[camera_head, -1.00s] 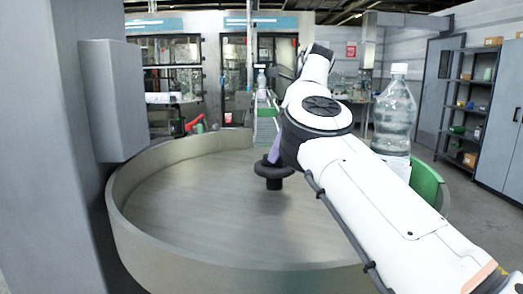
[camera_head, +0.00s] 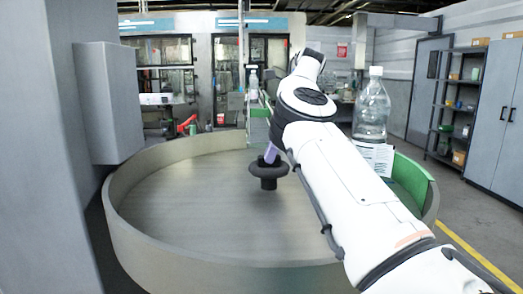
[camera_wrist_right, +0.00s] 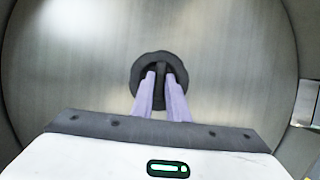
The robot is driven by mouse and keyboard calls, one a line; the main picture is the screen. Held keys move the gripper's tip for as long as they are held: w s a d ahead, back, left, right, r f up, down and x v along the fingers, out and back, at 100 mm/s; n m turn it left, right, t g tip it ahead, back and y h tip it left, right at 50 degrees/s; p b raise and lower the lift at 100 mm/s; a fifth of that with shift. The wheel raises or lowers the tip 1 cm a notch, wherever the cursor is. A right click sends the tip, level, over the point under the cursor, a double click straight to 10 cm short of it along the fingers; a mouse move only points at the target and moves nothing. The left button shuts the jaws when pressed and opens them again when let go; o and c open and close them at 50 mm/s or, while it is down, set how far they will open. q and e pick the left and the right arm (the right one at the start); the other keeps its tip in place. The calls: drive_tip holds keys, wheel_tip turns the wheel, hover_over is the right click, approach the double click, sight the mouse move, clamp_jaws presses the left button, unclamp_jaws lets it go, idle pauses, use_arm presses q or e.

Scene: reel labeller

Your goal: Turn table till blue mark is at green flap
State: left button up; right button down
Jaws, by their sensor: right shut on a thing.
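The round table (camera_head: 200,215) is a wide grey metal disc with a raised rim. A black ring-shaped knob (camera_head: 268,170) stands at its middle; it also shows in the right wrist view (camera_wrist_right: 150,62). My right gripper (camera_head: 271,154) reaches down to it. Its lilac fingers (camera_wrist_right: 163,80) are shut on the knob's crossbar. The green flap (camera_head: 412,182) is at the table's right edge, partly behind my right arm. I see no blue mark on the visible table; my arm hides part of the right side. My left gripper is not in view.
A clear bottle (camera_head: 371,108) stands beyond my right arm, near the flap, with a white sheet (camera_head: 376,158) below it. A conveyor with a small bottle (camera_head: 254,82) is behind the table. A grey post (camera_head: 40,150) and box (camera_head: 108,105) stand at left.

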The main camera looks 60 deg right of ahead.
drive_tip(key=shift+r, duration=0.1)
idle(0.4)
drive_tip(key=c, duration=1.7)
unclamp_jaws()
drive_tip(key=p+v, duration=0.3)
drive_tip(key=v, duration=0.4)
drive_tip(key=shift+s+r, duration=0.1)
drive_tip(key=shift+r, duration=0.1)
